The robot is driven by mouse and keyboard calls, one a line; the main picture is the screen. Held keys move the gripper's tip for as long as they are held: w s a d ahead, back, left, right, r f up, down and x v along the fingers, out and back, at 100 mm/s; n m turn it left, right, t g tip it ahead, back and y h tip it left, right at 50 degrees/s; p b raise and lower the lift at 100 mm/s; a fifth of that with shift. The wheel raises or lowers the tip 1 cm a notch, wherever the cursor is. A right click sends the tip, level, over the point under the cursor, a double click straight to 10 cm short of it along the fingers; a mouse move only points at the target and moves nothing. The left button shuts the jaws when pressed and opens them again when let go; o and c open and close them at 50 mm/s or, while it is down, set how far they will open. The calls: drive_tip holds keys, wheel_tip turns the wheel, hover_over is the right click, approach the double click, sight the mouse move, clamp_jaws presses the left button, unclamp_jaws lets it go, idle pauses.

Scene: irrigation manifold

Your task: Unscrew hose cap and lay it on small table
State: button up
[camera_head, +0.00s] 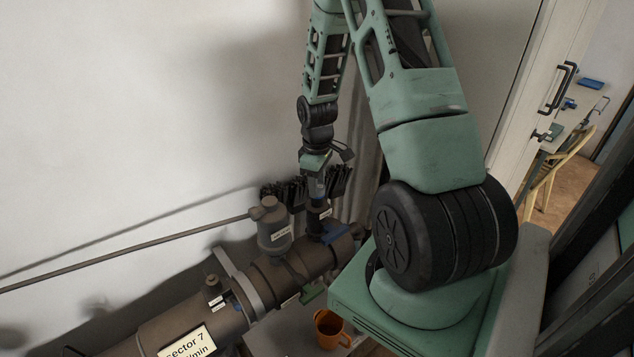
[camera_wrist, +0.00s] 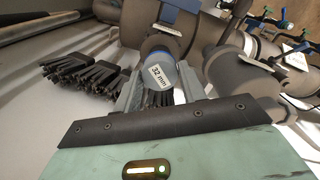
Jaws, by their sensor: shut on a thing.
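The hose cap (camera_wrist: 163,78) is a blue-grey round piece with a white "32 mm" label in the wrist view. It sits between the two grey fingers of my gripper (camera_wrist: 160,68), which is shut on it. In the head view my gripper (camera_head: 317,180) points down over a dark upright outlet (camera_head: 318,216) on the brown pipe, and the cap shows as a small bluish piece (camera_head: 317,188). I cannot tell whether the cap is still threaded on the outlet. A grey surface at the bottom, perhaps the small table (camera_head: 272,340), shows partly.
An orange mug (camera_head: 329,331) stands on that grey surface. Black brushes (camera_wrist: 78,72) and a capped grey cylinder (camera_head: 274,228) are close to my gripper. The large brown pipe (camera_head: 180,318) has a "sector 7" label. A blue lever (camera_head: 334,233) is beside the outlet.

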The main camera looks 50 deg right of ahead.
drive_tip(key=n+p, duration=0.1)
drive_tip(key=n, duration=0.2)
drive_tip(key=shift+r, duration=0.1)
drive_tip(key=shift+n, duration=0.8)
drive_tip(key=shift+p, duration=0.35)
drive_tip(key=n+p, duration=0.2)
drive_tip(key=n, duration=0.1)
drive_tip(key=shift+n, duration=0.7)
drive_tip(key=shift+n+p, duration=0.6)
drive_tip(key=shift+n, duration=0.1)
drive_tip(key=shift+n+p, duration=0.7)
drive_tip(key=shift+n, duration=0.9)
